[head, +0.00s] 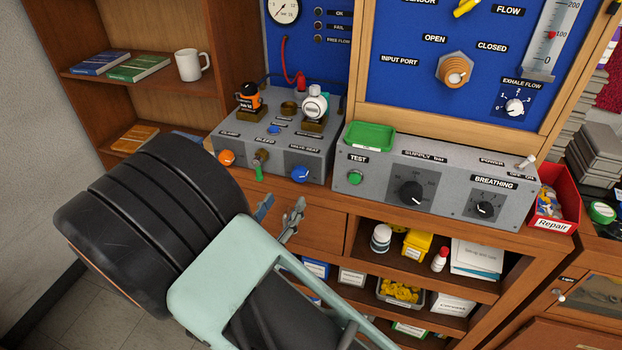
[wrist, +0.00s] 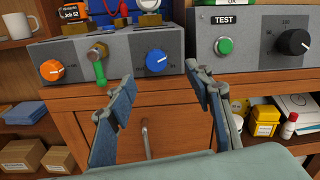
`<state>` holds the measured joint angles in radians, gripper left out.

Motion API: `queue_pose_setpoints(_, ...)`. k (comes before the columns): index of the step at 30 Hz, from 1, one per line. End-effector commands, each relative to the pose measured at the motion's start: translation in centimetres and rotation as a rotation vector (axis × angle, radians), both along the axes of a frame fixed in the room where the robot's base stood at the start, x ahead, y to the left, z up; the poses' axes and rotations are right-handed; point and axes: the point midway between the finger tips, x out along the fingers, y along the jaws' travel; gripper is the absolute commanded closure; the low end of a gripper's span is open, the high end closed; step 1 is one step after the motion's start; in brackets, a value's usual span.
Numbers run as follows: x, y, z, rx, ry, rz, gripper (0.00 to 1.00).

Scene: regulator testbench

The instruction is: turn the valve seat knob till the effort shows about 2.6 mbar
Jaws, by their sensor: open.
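The blue valve seat knob (head: 300,174) is on the front of the grey bench unit, under its VALVE SEAT label. It also shows in the wrist view (wrist: 156,61), with a white pointer mark. My gripper (head: 280,210) is open and empty, in front of the bench and lower than the knob in the head view. In the wrist view my gripper (wrist: 160,80) has its fingers spread, with the knob seen above the gap between them; they appear apart from it. A round dial gauge (head: 283,9) is cut off at the top of the head view; its reading is too small to tell.
Left of the knob are a green-handled lever (wrist: 98,66) and an orange knob (wrist: 52,70). A second grey box (head: 435,180) with a green TEST button (head: 355,177) and black knobs stands to the right. A wooden drawer front (wrist: 150,125) lies below.

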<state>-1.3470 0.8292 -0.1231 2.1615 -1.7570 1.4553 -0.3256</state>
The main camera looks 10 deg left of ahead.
Motion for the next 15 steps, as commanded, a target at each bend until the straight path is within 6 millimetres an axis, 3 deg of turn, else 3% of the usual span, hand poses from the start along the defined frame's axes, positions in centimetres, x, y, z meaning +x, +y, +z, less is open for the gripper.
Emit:
queue_pose_setpoints(5, 0.2, 0.6, -0.8, -0.024, 0.005, 0.031, 0.53)
queue_pose_setpoints(15, 6.3, 0.0, -0.8, -0.020, 0.005, 0.026, 0.53)
